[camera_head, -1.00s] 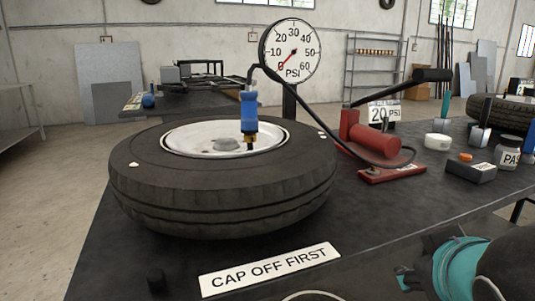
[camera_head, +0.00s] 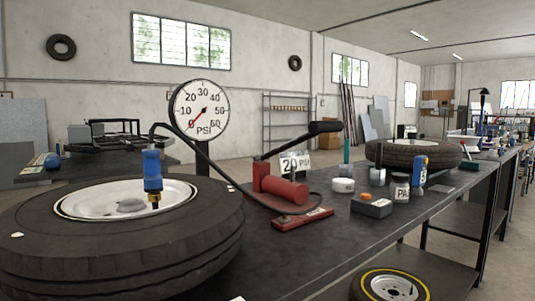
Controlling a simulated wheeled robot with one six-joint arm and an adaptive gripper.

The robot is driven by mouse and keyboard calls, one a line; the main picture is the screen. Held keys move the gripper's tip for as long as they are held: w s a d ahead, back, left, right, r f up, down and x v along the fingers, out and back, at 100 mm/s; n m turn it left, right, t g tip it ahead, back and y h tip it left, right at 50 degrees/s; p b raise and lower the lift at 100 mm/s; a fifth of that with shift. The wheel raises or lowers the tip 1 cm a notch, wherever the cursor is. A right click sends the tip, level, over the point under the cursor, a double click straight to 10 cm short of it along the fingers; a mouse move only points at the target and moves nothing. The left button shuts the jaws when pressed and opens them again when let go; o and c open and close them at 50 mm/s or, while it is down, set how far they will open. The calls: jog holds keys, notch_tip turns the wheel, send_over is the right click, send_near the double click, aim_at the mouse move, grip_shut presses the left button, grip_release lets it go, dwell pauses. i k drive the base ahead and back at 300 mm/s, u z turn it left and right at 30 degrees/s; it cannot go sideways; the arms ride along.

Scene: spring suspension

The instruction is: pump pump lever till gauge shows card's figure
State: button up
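The red pump (camera_head: 280,187) stands on the dark bench, right of a tyre (camera_head: 120,250) lying flat. Its black pump lever (camera_head: 290,142) slants up to the right, ending in a thick grip (camera_head: 325,127). The round white gauge (camera_head: 202,108) reads 0 to 60 PSI; its red needle points down-left, near 0. The card (camera_head: 295,163) behind the pump shows 20 PSI. A black hose (camera_head: 215,170) runs between the pump and a blue chuck (camera_head: 152,170), which stands upright at the tyre's white rim. My gripper is not in view.
A white round tin (camera_head: 343,185), a dark box with an orange button (camera_head: 371,206), a jar (camera_head: 400,187) and a blue bottle (camera_head: 420,170) stand right of the pump. Another tyre (camera_head: 412,153) lies farther back. A yellow-ringed wheel (camera_head: 390,286) is below the bench top.

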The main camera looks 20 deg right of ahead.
aim_at(315, 128)
jog(key=z, duration=0.55)
jog(key=k, duration=1.25)
jog(key=z, duration=0.75)
jog(key=i, duration=0.8)
jog(key=u, duration=0.55)
jog(key=i, duration=0.7)
jog(key=u, duration=0.25)
